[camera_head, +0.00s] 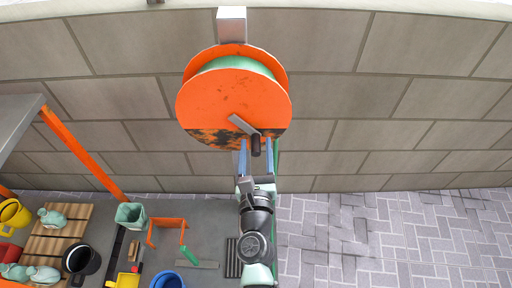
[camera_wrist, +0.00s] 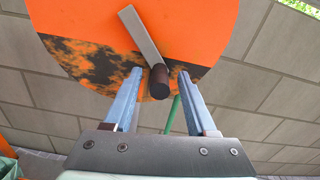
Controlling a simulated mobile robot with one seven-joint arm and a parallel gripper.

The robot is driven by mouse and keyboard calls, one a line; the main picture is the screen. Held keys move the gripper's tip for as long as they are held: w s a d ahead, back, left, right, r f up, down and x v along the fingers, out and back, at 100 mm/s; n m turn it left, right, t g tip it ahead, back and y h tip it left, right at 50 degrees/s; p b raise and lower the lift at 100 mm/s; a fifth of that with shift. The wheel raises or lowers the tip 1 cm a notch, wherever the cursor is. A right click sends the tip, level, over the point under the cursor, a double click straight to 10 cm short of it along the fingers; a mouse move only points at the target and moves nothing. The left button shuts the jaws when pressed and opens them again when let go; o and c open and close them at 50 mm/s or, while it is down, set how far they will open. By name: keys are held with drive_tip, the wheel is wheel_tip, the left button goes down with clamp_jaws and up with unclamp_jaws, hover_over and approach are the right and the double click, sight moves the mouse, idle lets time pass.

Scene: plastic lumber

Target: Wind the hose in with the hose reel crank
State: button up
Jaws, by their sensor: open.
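The orange hose reel (camera_head: 222,104) hangs on the block wall, with green hose (camera_head: 240,66) wound between its discs. A grey crank arm (camera_head: 241,125) on its front face ends in a dark brown handle (camera_head: 256,145) at the lower right. In the wrist view the handle (camera_wrist: 159,80) points toward me from the crank arm (camera_wrist: 139,35). My gripper (camera_head: 256,150) is open, with its two blue fingers on either side of the handle's end. In the wrist view, gaps show between the handle and both fingers (camera_wrist: 158,75). Green hose hangs down behind the right finger (camera_wrist: 174,112).
A wooden pallet (camera_head: 61,229), a black bucket (camera_head: 82,260), a green pot (camera_head: 131,214) and an orange frame (camera_head: 167,233) stand at the lower left. An orange post (camera_head: 84,155) supports a grey shelf there. The paving (camera_head: 400,235) at right is clear.

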clamp_jaws()
idle(1.4)
